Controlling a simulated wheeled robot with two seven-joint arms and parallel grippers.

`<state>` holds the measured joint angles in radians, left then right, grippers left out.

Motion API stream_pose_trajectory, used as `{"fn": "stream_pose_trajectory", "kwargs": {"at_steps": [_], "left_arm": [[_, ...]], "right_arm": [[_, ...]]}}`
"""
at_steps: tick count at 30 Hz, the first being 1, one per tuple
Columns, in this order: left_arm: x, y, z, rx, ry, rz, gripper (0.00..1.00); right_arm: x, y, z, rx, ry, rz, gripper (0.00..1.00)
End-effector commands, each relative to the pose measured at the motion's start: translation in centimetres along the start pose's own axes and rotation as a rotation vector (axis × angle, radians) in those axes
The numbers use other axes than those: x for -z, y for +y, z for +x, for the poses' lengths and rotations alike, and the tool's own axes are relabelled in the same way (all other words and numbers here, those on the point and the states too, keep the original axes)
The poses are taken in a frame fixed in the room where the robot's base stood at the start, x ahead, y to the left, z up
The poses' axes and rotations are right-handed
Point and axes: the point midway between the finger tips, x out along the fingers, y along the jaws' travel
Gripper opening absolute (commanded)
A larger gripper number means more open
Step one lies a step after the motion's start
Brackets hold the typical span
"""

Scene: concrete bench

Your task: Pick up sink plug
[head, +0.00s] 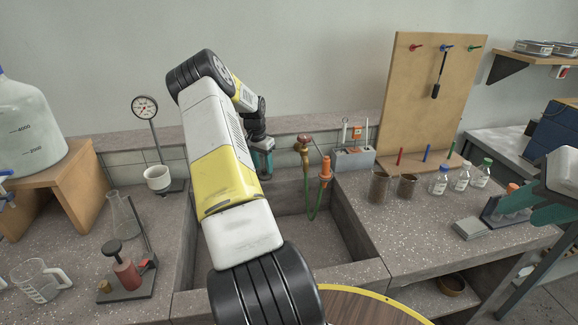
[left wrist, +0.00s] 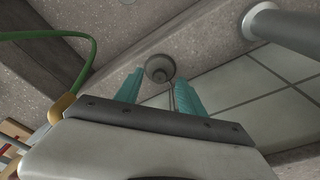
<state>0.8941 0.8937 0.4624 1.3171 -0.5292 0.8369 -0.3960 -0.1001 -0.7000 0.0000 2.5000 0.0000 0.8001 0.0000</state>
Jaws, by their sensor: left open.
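A grey round piece (left wrist: 160,68), which looks like the sink plug, shows in the left wrist view just beyond and between my fingertips. A thin line, perhaps its chain, runs from it between the fingers. My left gripper (left wrist: 158,88) is open, with its teal fingers apart and nothing visibly held. In the head view my left gripper (head: 262,160) is over the back of the sink (head: 325,238), near the back wall. The plug cannot be made out in the head view. My right gripper (head: 535,203) is at the right edge, partly cut off; its jaw gap is unclear.
A green hose with an orange nozzle (head: 325,168) and a brass tap (head: 303,143) stand right of my left gripper. A gauge stand (head: 146,108) and white cup (head: 158,179) are left. Brown jars (head: 379,188) and bottles (head: 440,180) stand on the right counter.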

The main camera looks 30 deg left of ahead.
Motion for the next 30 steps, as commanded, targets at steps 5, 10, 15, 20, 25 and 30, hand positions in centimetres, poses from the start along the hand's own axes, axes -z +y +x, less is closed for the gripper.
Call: {"fn": "stream_pose_trajectory", "kwargs": {"at_steps": [5, 10, 15, 20, 25, 30], "left_arm": [[0.0, 0.0, 2.2, 0.000, 0.001, 0.001, 0.47], [0.1, 0.0, 2.3, 0.001, 0.001, 0.000, 0.47], [0.0, 0.0, 2.2, 0.001, 0.000, 0.000, 0.19], [0.0, 0.0, 2.3, 0.000, 0.000, 0.000, 0.00], [0.0, 0.0, 2.3, 0.000, -0.001, 0.000, 0.00], [-0.1, 0.1, 2.1, 0.000, -0.002, 0.000, 0.00]], "right_arm": [[0.0, 0.0, 0.0, 0.000, 0.000, 0.000, 0.36], [0.0, 0.0, 0.0, 0.000, 0.000, 0.000, 0.36], [0.0, 0.0, 0.0, 0.000, 0.000, 0.000, 0.36], [0.0, 0.0, 0.0, 0.000, 0.000, 0.000, 0.36], [0.0, 0.0, 0.0, 0.000, 0.000, 0.000, 0.36], [0.0, 0.0, 0.0, 0.000, 0.000, 0.000, 0.36]]}}
